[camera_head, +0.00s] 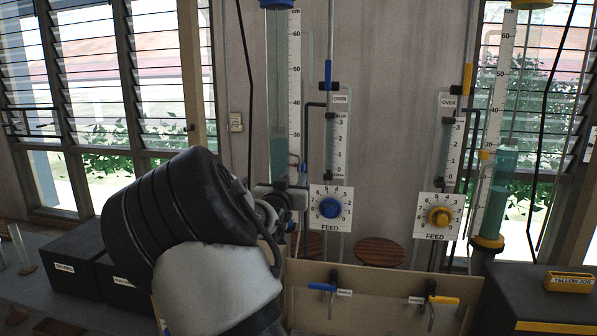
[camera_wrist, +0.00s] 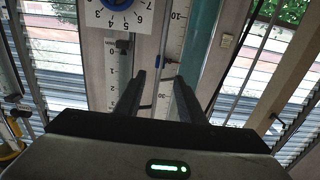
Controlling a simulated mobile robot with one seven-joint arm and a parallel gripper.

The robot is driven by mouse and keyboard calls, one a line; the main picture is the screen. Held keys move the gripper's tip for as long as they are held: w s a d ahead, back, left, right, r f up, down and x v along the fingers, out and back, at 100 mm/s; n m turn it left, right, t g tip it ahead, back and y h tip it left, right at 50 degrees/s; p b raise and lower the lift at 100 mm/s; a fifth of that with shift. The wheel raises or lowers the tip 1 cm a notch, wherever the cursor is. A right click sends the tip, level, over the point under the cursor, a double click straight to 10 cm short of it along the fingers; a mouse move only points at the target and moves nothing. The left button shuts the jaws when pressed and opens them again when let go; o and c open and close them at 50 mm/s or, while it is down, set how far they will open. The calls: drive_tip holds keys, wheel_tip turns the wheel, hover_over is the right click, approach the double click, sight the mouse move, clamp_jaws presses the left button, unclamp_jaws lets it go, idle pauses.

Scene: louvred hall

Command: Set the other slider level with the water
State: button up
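The left tube holds teal water (camera_head: 278,158) beside a white cm scale (camera_head: 294,85). The teal water also shows in the wrist view (camera_wrist: 205,45), which looks upside down. A small blue slider with a red tip (camera_wrist: 170,62) sits on that scale, just beyond my fingertips. The right tube holds teal water (camera_head: 500,185). Its yellow slider (camera_head: 486,155) sits on its scale (camera_head: 492,125), near the water's top. My gripper (camera_head: 285,196) is at the left scale's lower part. In the wrist view my gripper (camera_wrist: 159,76) is open, with nothing clearly between its fingers.
A blue feed dial (camera_head: 330,207) and a yellow feed dial (camera_head: 440,216) stand between the tubes. Blue (camera_head: 322,287) and yellow (camera_head: 443,299) valve handles are below. Dark boxes (camera_head: 72,276) stand at left. A yellow tray (camera_head: 570,282) lies on a black box at right.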

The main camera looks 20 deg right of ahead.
sight(300, 168)
drive_tip(key=x, duration=0.9)
drive_tip(key=shift+w+d+p, duration=0.15)
drive_tip(key=shift+w+p, duration=0.05)
drive_tip(key=shift+p, duration=0.2)
clamp_jaws()
